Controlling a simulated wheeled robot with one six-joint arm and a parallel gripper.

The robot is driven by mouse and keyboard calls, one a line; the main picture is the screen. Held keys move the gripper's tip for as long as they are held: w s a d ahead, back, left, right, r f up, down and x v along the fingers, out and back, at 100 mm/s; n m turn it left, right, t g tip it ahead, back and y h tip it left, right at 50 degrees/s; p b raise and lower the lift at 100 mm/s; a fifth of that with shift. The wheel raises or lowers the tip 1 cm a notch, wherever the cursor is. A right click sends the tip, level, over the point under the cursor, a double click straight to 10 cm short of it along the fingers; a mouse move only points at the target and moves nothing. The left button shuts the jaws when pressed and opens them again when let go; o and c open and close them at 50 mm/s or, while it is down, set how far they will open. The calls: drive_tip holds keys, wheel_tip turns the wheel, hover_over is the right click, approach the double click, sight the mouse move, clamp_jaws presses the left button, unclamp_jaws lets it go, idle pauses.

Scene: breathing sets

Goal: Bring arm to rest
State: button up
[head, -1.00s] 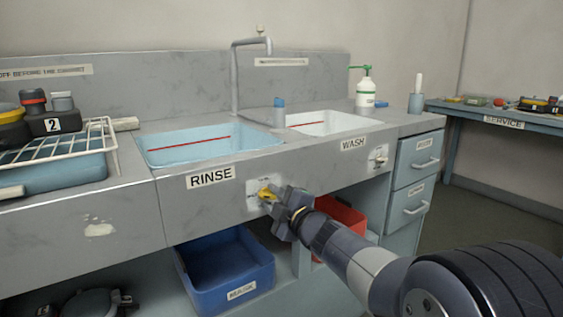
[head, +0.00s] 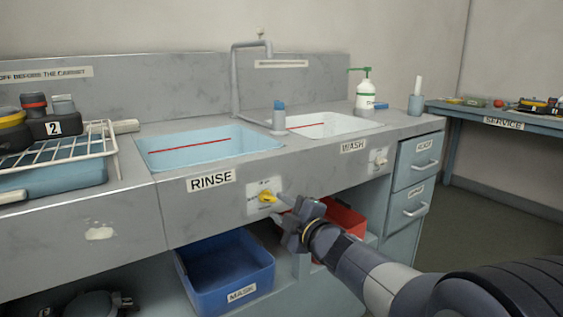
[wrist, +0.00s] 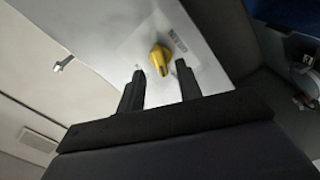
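My gripper (head: 283,212) is in front of the sink counter's front panel, just right of the yellow knob (head: 267,197) below the RINSE sign. In the wrist view my gripper (wrist: 159,84) has its two dark fingers apart with nothing between them. The yellow knob (wrist: 160,59) shows beyond the fingertips, on a white plate. A gap shows between the fingertips and the knob. My arm reaches in from the lower right.
The rinse basin (head: 151,158) and the wash basin (head: 368,122) are set in the counter. A blue MASK bin (head: 262,280) and a red bin (head: 350,222) are below. Drawers (head: 418,172) stand at the right. A rack (head: 112,150) is at the left.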

drive_tip(key=x, duration=0.4)
drive_tip(key=shift+w+a, duration=0.2)
drive_tip(key=shift+s+d+r+m+p, duration=0.1)
drive_tip(key=shift+m+p, duration=0.25)
drive_tip(key=shift+m, duration=0.25)
drive_tip(key=shift+s+r+m+p, duration=0.1)
drive_tip(key=shift+m+p, duration=0.2)
drive_tip(key=shift+m, duration=0.3)
drive_tip(key=m+p, duration=0.3)
drive_tip(key=m, duration=0.3)
drive_tip(key=shift+f+p, duration=0.1)
drive_tip(key=shift+p, duration=0.2)
drive_tip(key=m+h+p, duration=0.1)
drive_tip(key=p, duration=0.2)
approach(271, 199)
drive_tip(key=d+v, duration=0.1)
drive_tip(key=v, duration=0.3)
drive_tip(key=shift+a+f+h, duration=0.1)
drive_tip(key=shift+f+h, duration=0.3)
drive_tip(key=shift+f, duration=0.25)
